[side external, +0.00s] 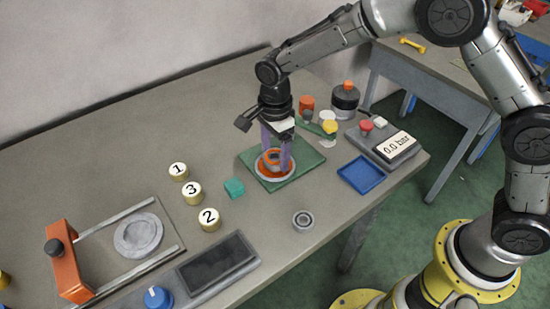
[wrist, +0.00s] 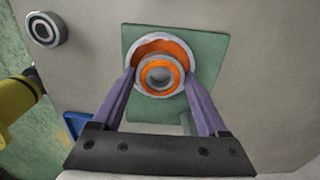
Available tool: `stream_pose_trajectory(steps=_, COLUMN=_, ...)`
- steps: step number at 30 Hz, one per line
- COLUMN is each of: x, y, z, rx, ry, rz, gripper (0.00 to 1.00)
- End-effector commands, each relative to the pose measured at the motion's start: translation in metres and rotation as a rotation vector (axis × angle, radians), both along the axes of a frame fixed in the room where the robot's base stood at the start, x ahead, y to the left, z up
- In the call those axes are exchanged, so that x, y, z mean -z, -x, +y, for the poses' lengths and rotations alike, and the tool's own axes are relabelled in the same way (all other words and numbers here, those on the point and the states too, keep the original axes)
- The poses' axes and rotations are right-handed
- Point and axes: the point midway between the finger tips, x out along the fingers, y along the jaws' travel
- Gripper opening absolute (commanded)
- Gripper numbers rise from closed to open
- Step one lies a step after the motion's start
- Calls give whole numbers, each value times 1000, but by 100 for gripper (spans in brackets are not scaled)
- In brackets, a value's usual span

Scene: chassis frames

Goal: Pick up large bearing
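The large bearing, with an orange outer part and a grey centre, shows in the wrist view (wrist: 160,76) and in the side external view (side external: 272,154). It overlaps a silver-rimmed round seat (wrist: 134,52) on a green plate (wrist: 206,47). My gripper (wrist: 159,70) points down over the plate, its purple fingers spread on either side of the bearing. The fingertips appear at or very near its sides. I cannot tell whether they press on it, or whether it rests in the seat or sits slightly above it.
A small bearing (side external: 303,219) lies alone towards the front edge. A blue tray (side external: 361,174) and a scale (side external: 388,147) stand right of the plate. Bottles and caps (side external: 345,98) stand behind. A teal block (side external: 234,187) and numbered weights (side external: 192,192) are to the left.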

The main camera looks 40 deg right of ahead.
Motion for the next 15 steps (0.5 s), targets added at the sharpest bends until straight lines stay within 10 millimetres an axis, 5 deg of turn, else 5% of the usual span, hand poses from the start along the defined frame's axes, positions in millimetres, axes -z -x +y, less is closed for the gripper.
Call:
stream_pose_trajectory(steps=2, x=0, y=0, z=0, rx=0, ry=0, rz=0, gripper=60)
stream_pose_trajectory(steps=12, x=-1, y=0, z=0, rx=0, ry=-1, rz=-2, gripper=0)
stream_pose_trajectory(steps=15, x=-1, y=0, z=0, rx=0, ry=-1, rz=-2, gripper=0)
